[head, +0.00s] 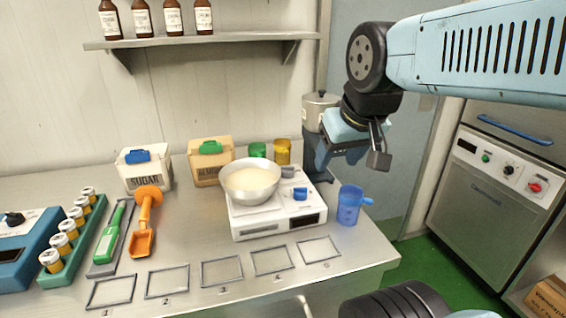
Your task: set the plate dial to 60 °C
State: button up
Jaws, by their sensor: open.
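The white hot plate (252,228) stands on the steel bench and carries a metal bowl (250,192) of pale contents. A blue dial (300,194) sits on the plate's top at the right. A grey knob (287,172) is behind it. A dark display is on the front face; its reading is too small to tell, and so are any dial marks. My gripper (350,158) is open and empty, raised to the right of and above the plate, apart from the dial. Its jaws are only partly clear against the dark appliance behind.
A blue jug (350,205) stands just right of the plate, near the bench edge. Sugar (146,172) and almond (207,168) bins, and green (257,150) and yellow (282,152) containers, stand behind. A grey-lidded appliance (319,108) is at the back right. Numbered frames (221,271) lie empty in front.

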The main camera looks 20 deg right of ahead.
jog(key=shift+o, duration=1.2)
jog(key=w, duration=0.1)
jog(key=w+r+n, duration=0.1)
jog(key=w, duration=0.1)
jog(key=w+a+n+g, duration=0.1)
jog(key=shift+w+r, duration=0.2)
jog(key=shift+w, duration=0.05)
jog(key=n+g, duration=0.5)
jog(key=n, duration=0.6)
send_over(288, 171)
notch_tip(288, 171, down, 6)
jog(key=f, duration=1.3)
jog(key=shift+w, duration=0.4)
